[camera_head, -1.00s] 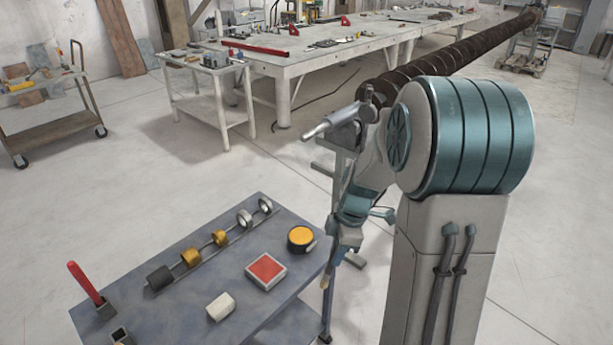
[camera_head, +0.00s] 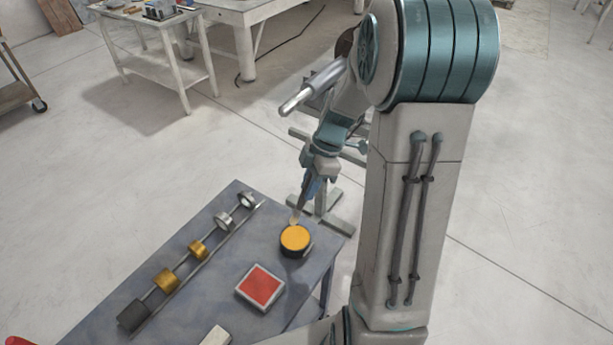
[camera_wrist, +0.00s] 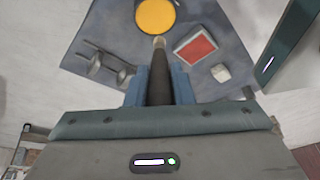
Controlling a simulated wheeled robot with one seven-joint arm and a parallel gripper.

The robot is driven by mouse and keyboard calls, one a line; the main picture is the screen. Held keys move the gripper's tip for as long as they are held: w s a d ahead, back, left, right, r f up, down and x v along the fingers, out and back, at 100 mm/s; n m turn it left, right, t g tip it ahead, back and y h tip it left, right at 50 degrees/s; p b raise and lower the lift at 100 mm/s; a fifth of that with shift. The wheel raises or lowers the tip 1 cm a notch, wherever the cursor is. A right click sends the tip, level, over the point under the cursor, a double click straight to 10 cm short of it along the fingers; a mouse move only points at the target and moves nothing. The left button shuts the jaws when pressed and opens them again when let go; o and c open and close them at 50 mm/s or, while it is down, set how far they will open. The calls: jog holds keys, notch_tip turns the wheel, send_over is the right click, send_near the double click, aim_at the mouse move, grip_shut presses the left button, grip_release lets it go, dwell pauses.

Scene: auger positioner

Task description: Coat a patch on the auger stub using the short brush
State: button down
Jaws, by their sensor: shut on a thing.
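My gripper (camera_head: 312,186) is shut on the short brush (camera_head: 296,215), which points down with its pale bristles lowest. In the wrist view, the brush's dark handle (camera_wrist: 159,85) sits between the blue fingers. The bristle tip is at the rim of a round black pot with orange-yellow contents (camera_head: 296,238); I cannot tell whether it touches them. The pot also shows in the wrist view (camera_wrist: 156,15). The auger stub (camera_head: 308,92) appears to be the bare silver shaft left of my arm, above a stand. My arm hides most of the auger behind it.
The grey-blue table (camera_head: 225,285) holds a red-topped tray (camera_head: 260,287), a white block (camera_head: 216,336) and a rod with several rings (camera_head: 167,281). The stub's stand (camera_head: 318,205) is close behind the table. Open floor lies to the left.

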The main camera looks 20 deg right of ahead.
jog(key=shift+s+f+b, duration=0.1)
jog(key=shift+f+b, duration=0.3)
jog(key=shift+f, duration=0.35)
jog(key=shift+f+b, duration=1.1)
jog(key=shift+f, duration=0.9)
jog(key=shift+s+f+b, duration=0.1)
jog(key=shift+f+b, duration=0.6)
jog(key=shift+b, duration=0.25)
dwell(0.5)
jog(key=shift+r, duration=0.1)
jog(key=shift+r+p, duration=2)
jog(key=shift+r, duration=1.5)
jog(key=shift+f, duration=0.1)
